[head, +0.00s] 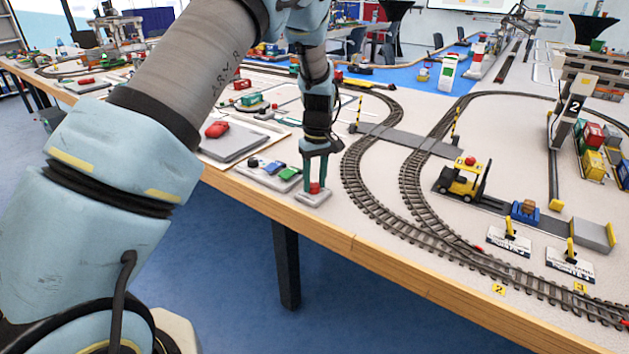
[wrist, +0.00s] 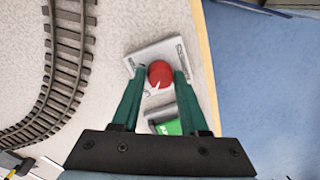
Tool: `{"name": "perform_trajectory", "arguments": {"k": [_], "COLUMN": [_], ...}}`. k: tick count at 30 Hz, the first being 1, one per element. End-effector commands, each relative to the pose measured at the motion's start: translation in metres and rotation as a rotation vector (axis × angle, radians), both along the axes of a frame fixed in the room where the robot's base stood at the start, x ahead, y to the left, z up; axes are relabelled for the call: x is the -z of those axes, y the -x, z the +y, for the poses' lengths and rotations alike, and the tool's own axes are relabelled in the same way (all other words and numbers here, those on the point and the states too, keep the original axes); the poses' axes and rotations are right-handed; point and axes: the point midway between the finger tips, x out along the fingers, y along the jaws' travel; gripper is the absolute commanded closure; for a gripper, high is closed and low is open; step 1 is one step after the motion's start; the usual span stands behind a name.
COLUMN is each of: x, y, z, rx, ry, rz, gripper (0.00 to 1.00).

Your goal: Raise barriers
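A round red knob (head: 314,188) sits on a small light-grey plate (head: 320,197) near the table's front edge. In the wrist view the red knob (wrist: 160,73) lies between the tips of my gripper (wrist: 159,77), whose green fingers are apart. I cannot tell whether they touch the knob. My gripper (head: 315,180) points down over the plate in the head view. Two yellow-and-black barrier arms, the left one (head: 358,112) and the right one (head: 456,124), stand nearly upright at the grey crossing (head: 408,138) over the rails.
A panel with blue and green blocks (head: 273,172) lies left of the knob. A red car (head: 217,129) rests on a grey plate further left. Curved tracks (head: 420,205), a yellow forklift (head: 462,182) and a blue cart (head: 525,211) are to the right.

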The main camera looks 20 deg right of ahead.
Motion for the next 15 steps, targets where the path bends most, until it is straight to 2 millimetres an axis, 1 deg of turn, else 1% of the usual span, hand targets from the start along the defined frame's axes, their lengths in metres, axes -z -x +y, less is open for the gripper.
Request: {"name": "perform_trajectory", "arguments": {"k": [1,6,15], "x": [-0.0002,0.0000,-0.0020], "y": [-0.0001,0.0000,0.0000], "z": [-0.0001,0.0001,-0.0001], "rx": [0.000,0.000,0.001], "ry": [0.000,0.000,0.000], "rz": [0.000,0.000,0.000], "gripper": [0.49,0.30,0.29]}}
